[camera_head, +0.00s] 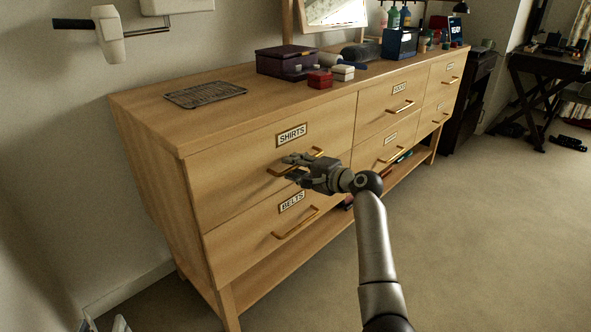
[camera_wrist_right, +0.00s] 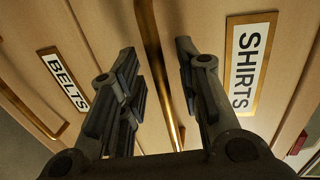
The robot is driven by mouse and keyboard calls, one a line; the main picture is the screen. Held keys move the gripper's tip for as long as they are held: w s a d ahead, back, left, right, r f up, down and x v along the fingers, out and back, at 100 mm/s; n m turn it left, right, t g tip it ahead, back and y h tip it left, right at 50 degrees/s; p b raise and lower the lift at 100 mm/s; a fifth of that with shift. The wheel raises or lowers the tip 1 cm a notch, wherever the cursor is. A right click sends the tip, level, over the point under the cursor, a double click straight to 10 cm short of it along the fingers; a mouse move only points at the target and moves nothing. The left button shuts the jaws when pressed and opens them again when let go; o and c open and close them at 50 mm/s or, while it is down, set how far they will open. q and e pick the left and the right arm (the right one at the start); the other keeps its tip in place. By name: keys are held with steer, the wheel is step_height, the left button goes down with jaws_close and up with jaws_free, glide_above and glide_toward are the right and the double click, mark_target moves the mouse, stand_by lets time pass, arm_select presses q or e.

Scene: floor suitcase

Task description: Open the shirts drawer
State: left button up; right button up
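The shirts drawer (camera_head: 235,165) is the upper left drawer of a light wooden dresser, and it looks shut. Its SHIRTS label (camera_head: 291,135) shows above a brass bar handle (camera_head: 318,152); the label also appears in the right wrist view (camera_wrist_right: 247,64). My right gripper (camera_head: 289,167) is at this handle, partly covering it. In the right wrist view its two fingers (camera_wrist_right: 157,65) are apart, with the handle (camera_wrist_right: 152,45) running between them. I cannot tell whether either finger touches it. My left gripper is not in view.
The belts drawer (camera_head: 245,235) with its own handle (camera_head: 296,223) is just below. A wire rack (camera_head: 205,94), a purple box (camera_head: 287,62) and small red and white boxes stand on the dresser top. The carpet (camera_head: 480,230) in front is clear.

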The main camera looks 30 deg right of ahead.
steer(key=shift+w+a, duration=0.1)
jaws_close()
stand_by(0.5)
